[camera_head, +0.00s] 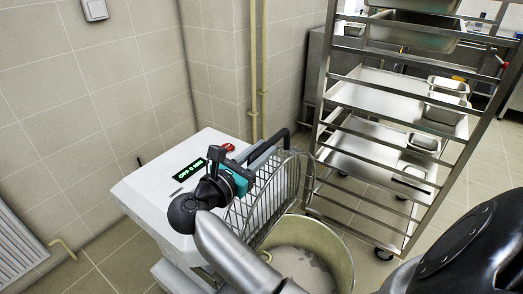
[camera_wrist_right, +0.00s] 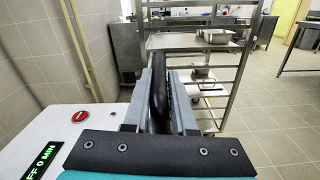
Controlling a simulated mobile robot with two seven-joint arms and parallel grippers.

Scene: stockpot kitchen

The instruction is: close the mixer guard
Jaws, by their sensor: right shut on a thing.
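The mixer (camera_head: 150,195) has a white housing with a lit display (camera_head: 190,169) and a red button (camera_head: 228,147). Its wire guard (camera_head: 268,190) stands steeply beside the bowl (camera_head: 340,250), and the bowl's mouth is uncovered on the side facing me. My right gripper (camera_head: 268,150) reaches over the housing to the guard's top. In the right wrist view its jaws (camera_wrist_right: 160,80) are shut on a black upright bar (camera_wrist_right: 158,98), which appears to be the guard's handle. My arm hides part of the guard and bowl. My left gripper is not in view.
A steel rack (camera_head: 418,190) with trays stands close behind and right of the bowl. A tiled wall (camera_head: 100,90) with yellow pipes (camera_head: 253,70) runs behind the mixer. A striped panel (camera_head: 18,250) is at the lower left. Tiled floor is open at the far right in the wrist view.

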